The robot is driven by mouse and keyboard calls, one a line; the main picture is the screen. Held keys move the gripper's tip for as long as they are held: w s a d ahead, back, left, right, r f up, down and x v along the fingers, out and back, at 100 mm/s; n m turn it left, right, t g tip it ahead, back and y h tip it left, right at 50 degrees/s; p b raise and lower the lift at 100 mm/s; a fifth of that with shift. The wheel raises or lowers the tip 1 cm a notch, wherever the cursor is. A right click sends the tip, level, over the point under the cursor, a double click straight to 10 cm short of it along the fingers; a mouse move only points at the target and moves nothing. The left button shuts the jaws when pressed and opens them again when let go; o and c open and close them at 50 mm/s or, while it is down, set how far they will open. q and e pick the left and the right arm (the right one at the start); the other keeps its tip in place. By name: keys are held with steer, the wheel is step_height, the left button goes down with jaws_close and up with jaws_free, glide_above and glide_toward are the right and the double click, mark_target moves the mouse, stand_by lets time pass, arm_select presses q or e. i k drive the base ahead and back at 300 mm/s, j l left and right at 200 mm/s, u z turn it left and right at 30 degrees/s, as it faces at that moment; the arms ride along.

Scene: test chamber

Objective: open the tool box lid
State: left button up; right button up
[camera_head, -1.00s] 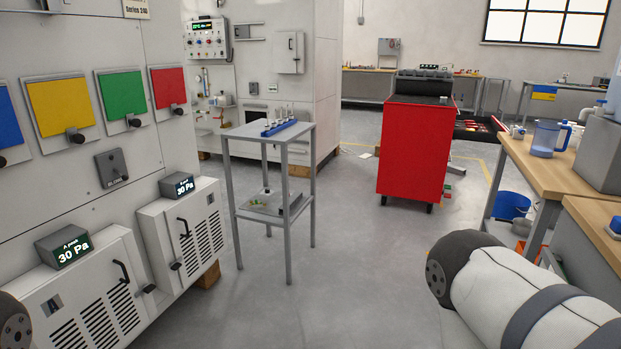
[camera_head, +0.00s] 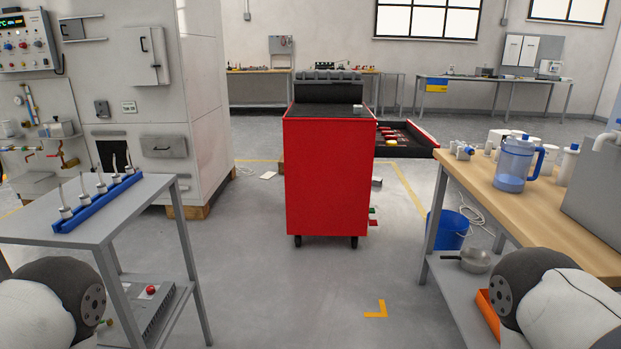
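A red tool cabinet on wheels (camera_head: 328,180) stands ahead, near the middle of the view, with a plain red side facing me. A dark ribbed piece (camera_head: 329,87) rises at the back of its black top; I cannot tell whether this is the tool box lid. A drawer (camera_head: 408,138) with red and yellow items sticks out to the right. Only rounded links of my two arms show, in the lower left and lower right corners. Both grippers are out of view.
A grey metal stand (camera_head: 140,203) with a blue rack (camera_head: 98,202) is close on the left. A wooden workbench (camera_head: 570,215) with a blue jug (camera_head: 515,163) is close on the right. A blue bucket (camera_head: 449,231) is under it. The floor between is clear.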

mark_target(331, 76)
steer(key=i+z, duration=0.15)
steer(key=i, duration=1.1)
steer(key=i+z, duration=0.15)
steer(key=i, duration=1.1)
